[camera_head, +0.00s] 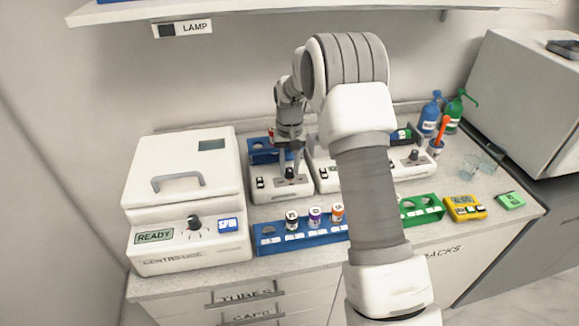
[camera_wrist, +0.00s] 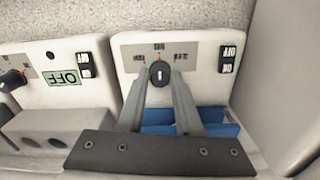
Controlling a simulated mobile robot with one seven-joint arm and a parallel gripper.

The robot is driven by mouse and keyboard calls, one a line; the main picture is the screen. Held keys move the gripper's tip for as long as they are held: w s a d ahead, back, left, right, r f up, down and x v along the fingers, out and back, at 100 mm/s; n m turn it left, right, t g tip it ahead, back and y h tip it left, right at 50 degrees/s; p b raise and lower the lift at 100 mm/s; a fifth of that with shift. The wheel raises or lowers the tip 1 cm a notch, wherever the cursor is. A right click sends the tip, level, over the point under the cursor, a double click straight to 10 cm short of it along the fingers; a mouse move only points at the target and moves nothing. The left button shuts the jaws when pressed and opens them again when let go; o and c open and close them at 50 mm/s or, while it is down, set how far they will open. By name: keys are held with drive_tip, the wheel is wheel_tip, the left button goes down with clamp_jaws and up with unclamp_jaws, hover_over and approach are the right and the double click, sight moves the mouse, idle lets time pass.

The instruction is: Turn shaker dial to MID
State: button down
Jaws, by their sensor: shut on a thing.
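The shaker (camera_head: 280,190) is a small white box on the counter with a blue tray (camera_head: 262,151) behind its front panel. In the wrist view the shaker panel (camera_wrist: 200,68) appears upside down. Its dark round dial (camera_wrist: 159,74) sits between my gripper's fingertips (camera_wrist: 160,76), and my gripper is shut on it. A pale mark on the dial runs upright, in line with a small red mark and the middle label, which looks like MID. A rocker switch (camera_wrist: 226,59) is beside the dial. In the head view my gripper (camera_head: 289,168) reaches down onto the dial.
A white centrifuge (camera_head: 180,200) showing READY stands left. A blue rack (camera_head: 300,240) with capped tubes lies in front. Another white device (camera_head: 325,178) with an OFF display (camera_wrist: 64,78) stands close right of the shaker. Further right are a green rack (camera_head: 422,213) and a yellow timer-like device (camera_head: 465,208).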

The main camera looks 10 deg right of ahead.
sight(289, 169)
idle(0.3)
drive_tip(key=c, duration=0.6)
unclamp_jaws()
wheel_tip(289, 169, up, 18)
drive_tip(key=shift+f, duration=0.25)
drive_tip(key=shift+r, duration=0.1)
